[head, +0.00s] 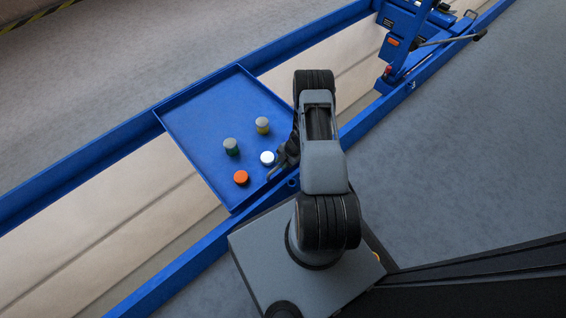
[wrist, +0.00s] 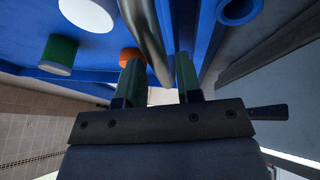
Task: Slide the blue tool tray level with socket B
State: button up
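The blue tool tray (head: 190,112) spans the two long blue rails of the pit, left of my arm. A grey handle bar (head: 275,172) is at its near right edge, partly hidden by my gripper (head: 289,152). In the wrist view the metal handle bar (wrist: 148,38) runs down toward the gap between the two green fingertips of my gripper (wrist: 159,80). The fingers are apart, with a visible gap beside the bar. A blue ring (wrist: 240,8) shows to the right; it could be a socket. No letter for socket B is readable.
A blue jack (head: 400,40) with a lever stands farther along the rails, upper right. Pit space between it and the tray is clear.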

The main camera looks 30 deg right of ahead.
jog(key=shift+o, duration=0.9)
jog(key=p+v, duration=0.6)
jog(key=v, duration=0.7)
jog(key=shift+d+r, duration=0.2)
jog(key=shift+r, duration=0.15)
